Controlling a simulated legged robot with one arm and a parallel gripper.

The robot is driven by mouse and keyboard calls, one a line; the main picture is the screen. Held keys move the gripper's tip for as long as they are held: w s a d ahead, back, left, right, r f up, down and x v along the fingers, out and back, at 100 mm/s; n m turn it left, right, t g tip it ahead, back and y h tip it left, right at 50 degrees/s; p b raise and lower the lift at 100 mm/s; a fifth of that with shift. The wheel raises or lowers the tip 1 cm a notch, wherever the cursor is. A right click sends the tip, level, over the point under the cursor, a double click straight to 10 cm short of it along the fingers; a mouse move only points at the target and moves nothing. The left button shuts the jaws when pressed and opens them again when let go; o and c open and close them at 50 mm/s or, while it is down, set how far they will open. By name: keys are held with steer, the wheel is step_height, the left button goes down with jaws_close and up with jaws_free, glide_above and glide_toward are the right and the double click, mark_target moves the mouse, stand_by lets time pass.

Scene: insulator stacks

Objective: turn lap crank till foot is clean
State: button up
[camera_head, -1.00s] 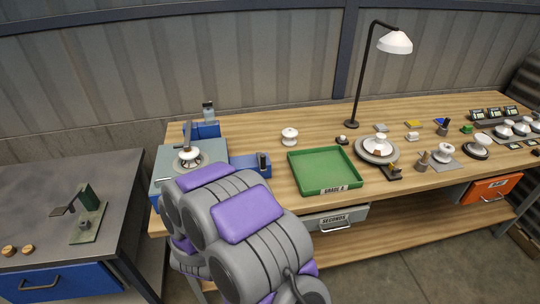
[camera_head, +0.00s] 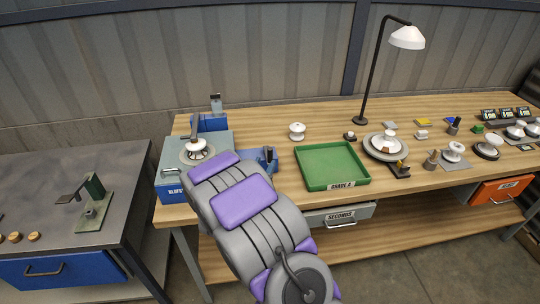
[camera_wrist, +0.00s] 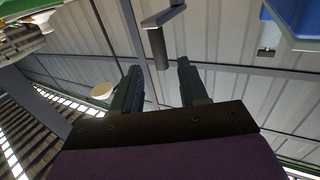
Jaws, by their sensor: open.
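The lap is a grey-topped box with a blue front (camera_head: 171,190) at the left end of the wooden bench. A white-and-grey insulator (camera_head: 197,149) sits on its round plate, under a grey upright arm. In the wrist view a dark grey handle (camera_wrist: 157,46) hangs from a flat bar at the top, which looks like the crank. My gripper (camera_wrist: 158,72) is open, its two dark fingers below and to either side of the handle. The handle's lower end appears between the fingertips, but I cannot tell whether they touch. The insulator's foot is hidden. My arm covers the lap's near right side.
A green tray (camera_head: 331,187) lies right of the lap, and a white insulator (camera_head: 297,131) stands behind. A lamp (camera_head: 406,39) rises at the back. A plate stack (camera_head: 372,149) and small parts fill the right side. A dark side table (camera_head: 60,190) stands left.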

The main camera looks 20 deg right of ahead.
mark_target(269, 155)
steer(key=x, duration=0.5)
steer(key=shift+w+b, duration=0.1)
steer(key=shift+b, duration=0.3)
steer(key=shift+x, duration=0.85)
steer(key=shift+d, duration=0.1)
jaws_close()
